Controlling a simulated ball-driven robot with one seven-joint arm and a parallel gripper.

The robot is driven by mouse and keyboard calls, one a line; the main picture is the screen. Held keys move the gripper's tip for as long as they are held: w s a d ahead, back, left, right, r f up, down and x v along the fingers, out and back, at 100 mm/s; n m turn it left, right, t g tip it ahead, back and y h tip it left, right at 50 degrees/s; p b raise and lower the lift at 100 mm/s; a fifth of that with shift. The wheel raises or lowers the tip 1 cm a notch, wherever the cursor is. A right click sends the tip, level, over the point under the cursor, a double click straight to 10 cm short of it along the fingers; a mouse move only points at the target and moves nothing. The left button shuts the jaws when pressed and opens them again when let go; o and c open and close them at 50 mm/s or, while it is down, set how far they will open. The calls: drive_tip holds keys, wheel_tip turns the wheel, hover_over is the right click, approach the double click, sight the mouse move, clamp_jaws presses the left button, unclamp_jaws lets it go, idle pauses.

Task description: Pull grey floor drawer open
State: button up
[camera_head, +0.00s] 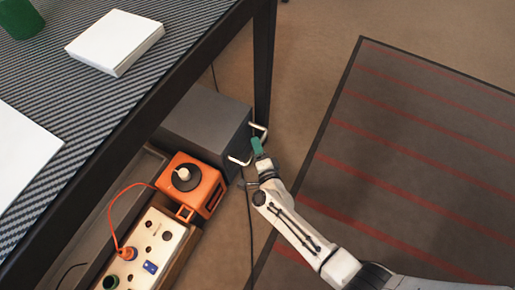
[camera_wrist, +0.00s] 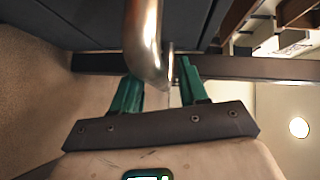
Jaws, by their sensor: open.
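The grey floor drawer (camera_head: 205,122) sits under the table in the head view, with a pale looped handle (camera_head: 240,160) on its right-hand face. Its dark front fills the top of the wrist view (camera_wrist: 85,22). My gripper (camera_head: 257,146) is at the handle, its green fingers between the handle's two visible ends. In the wrist view, my gripper (camera_wrist: 160,76) is open, and the metal handle (camera_wrist: 144,38) reaches down into the gap between the green fingers. I cannot tell whether either finger touches it.
An orange box with a black knob (camera_head: 190,185) and a cream socket panel (camera_head: 150,250) stand beside the drawer. A dark table leg (camera_head: 264,65) rises just behind it. A striped rug (camera_head: 410,150) lies on open floor to the right. A thin cable (camera_head: 249,215) hangs near my arm.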

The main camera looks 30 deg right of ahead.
drive_tip(key=shift+w, duration=0.15)
clamp_jaws()
idle(0.4)
